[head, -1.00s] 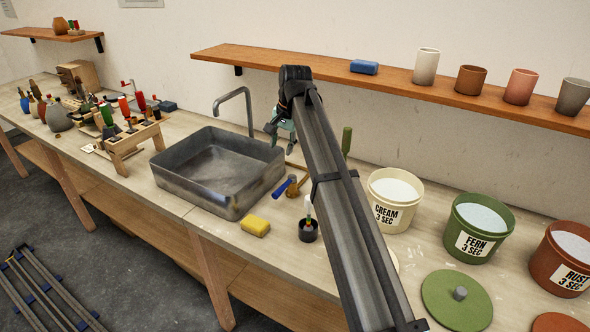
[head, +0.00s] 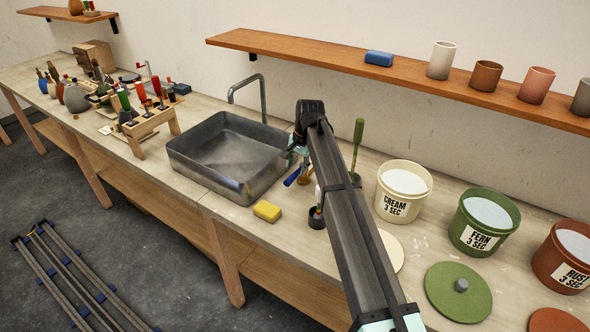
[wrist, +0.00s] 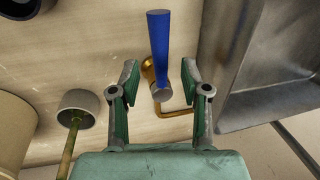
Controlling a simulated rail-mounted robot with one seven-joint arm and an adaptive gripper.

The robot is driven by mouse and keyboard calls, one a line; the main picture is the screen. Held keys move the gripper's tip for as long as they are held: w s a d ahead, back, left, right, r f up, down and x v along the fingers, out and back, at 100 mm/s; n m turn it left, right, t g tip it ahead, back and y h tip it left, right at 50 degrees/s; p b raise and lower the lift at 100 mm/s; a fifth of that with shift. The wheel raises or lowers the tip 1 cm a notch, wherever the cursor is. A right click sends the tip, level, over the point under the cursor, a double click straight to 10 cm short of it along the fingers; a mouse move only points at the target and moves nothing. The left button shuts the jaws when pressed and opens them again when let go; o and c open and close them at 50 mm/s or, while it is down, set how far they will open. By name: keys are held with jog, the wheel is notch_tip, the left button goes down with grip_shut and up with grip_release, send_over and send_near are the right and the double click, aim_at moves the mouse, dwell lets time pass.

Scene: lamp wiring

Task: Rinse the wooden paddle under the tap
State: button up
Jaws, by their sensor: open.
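A stick with an olive-green handle (head: 358,138) stands upright right of my arm. In the wrist view its shaft (wrist: 70,145) rises from a small pale cup (wrist: 78,98). I cannot tell whether it is the wooden paddle. My gripper (wrist: 159,76) is open beside the sink, largely hidden by my arm in the head view. A blue-handled tool (wrist: 159,35) shows between the fingers, with brass (wrist: 148,70) beside it; neither finger visibly grips it.
A yellow sponge (head: 267,211) and a dark pot (head: 316,219) are at the front. Cream (head: 388,206), fern (head: 470,235) and rust (head: 556,265) buckets stand to the right. A rack (head: 152,124) stands left of the sink. A wooden shelf (head: 330,62) hangs above.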

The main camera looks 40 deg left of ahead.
aim_at(294, 174)
jog(key=shift+a+f+p, duration=0.2)
jog(key=shift+f, duration=0.7)
jog(key=shift+a+f+p, duration=0.15)
jog(key=shift+f, duration=0.7)
jog(key=shift+c, duration=0.3)
jog(key=shift+s, duration=0.1)
grip_shut()
